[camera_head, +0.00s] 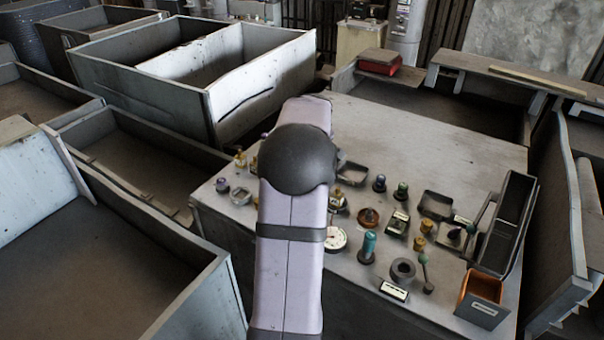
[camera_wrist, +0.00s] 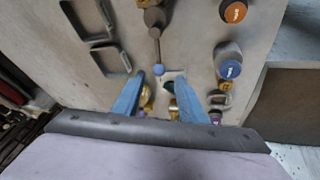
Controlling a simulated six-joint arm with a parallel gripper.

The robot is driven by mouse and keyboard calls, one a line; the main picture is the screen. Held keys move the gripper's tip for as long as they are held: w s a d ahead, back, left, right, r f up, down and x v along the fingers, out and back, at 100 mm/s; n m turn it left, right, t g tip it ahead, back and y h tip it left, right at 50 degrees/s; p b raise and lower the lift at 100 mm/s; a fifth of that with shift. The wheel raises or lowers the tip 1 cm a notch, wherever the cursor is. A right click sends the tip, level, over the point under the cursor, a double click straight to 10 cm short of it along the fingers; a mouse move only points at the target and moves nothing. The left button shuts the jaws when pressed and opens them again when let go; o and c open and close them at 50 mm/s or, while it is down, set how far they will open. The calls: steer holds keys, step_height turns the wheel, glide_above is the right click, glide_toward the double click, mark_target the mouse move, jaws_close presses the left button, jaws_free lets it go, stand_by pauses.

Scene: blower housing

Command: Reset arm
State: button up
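My gripper (camera_wrist: 160,88) shows in the wrist view as two blue fingers pointing down over a light grey table top (camera_wrist: 190,30). The fingers are spread apart, and I see nothing clamped between them. Small brass parts (camera_wrist: 147,100) and a lever with a blue ball tip (camera_wrist: 159,70) show on the table between and just beyond the fingers. How high the fingers are above them I cannot tell. In the head view my arm crosses the middle of the picture over the table (camera_head: 440,130), and it hides the gripper.
The table holds several small parts, including a round dial (camera_head: 335,239), a teal-topped knob (camera_head: 368,246), a black ring (camera_head: 403,270), an orange bin (camera_head: 482,298) and a tall dark tray (camera_head: 507,225). Large grey crates (camera_head: 140,98) stand at left. The table's far part is clear.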

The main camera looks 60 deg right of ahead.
steer(key=shift+v, duration=0.85)
steer(key=w+a+f+n+y, duration=0.1)
steer(key=w+a+f, duration=0.15)
steer(key=a, duration=0.75)
steer(key=w+a+f+g+y, duration=0.1)
steer(key=w+a, duration=0.2)
steer(key=a, duration=0.7)
steer(key=w+a+f+n+y, duration=0.1)
steer(key=w+a+f, duration=0.1)
steer(key=a, duration=0.8)
steer(key=s+a+f+g, duration=0.1)
steer(key=s+a+f, duration=0.1)
steer(key=s+a, duration=0.4)
steer(key=s+a+f+n+g, duration=0.1)
steer(key=s+a, duration=0.5)
steer(key=a, duration=0.6)
steer(key=shift+a+f+n+g+y, duration=0.3)
steer(key=shift+f, duration=0.6)
